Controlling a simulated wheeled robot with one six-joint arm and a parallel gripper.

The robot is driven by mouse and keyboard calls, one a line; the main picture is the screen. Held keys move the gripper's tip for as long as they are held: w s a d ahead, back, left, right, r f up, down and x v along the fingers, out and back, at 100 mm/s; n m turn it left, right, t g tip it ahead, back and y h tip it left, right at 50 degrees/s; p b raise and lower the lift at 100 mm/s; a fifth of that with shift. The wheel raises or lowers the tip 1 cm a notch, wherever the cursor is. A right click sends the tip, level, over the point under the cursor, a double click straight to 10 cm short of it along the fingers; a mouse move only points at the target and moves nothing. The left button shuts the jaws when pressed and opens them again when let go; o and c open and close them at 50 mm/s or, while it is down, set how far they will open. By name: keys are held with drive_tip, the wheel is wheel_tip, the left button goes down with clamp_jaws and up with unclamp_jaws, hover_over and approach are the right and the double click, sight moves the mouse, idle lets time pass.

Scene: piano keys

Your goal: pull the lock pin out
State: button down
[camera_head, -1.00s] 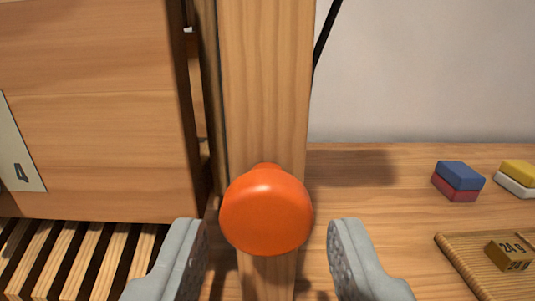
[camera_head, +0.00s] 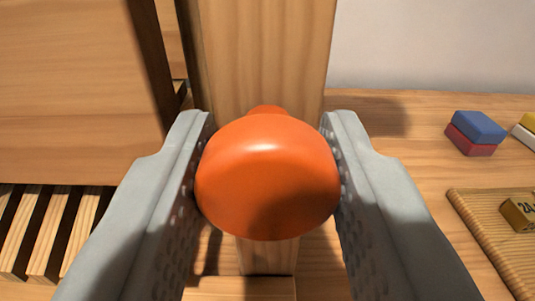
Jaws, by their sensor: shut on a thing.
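The lock pin shows as a round orange knob (camera_head: 267,178) in front of an upright wooden post (camera_head: 262,55). A short orange neck behind the knob meets the post; the rest of the pin is hidden. My gripper (camera_head: 268,165) is shut on the knob, with one grey finger against its left side and the other against its right side.
A wooden panel (camera_head: 75,90) stands at the left, above a row of wooden slats (camera_head: 40,235). At the right on the wooden table are a blue and red block (camera_head: 476,133), a yellow and white block (camera_head: 526,131) and a ribbed tray (camera_head: 490,245) holding a small brass-coloured block (camera_head: 521,211).

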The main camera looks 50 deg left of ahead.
sight(272, 210)
drive_tip(key=v, duration=0.2)
drive_tip(key=shift+s+d, duration=0.25)
drive_tip(key=shift+d, duration=0.05)
drive_tip(key=shift+f, duration=0.1)
drive_tip(key=c, duration=1.3)
unclamp_jaws()
drive_tip(key=shift+d, duration=0.15)
drive_tip(key=v, duration=1.7)
drive_tip(key=shift+s, duration=0.25)
drive_tip(key=shift+d, duration=0.15)
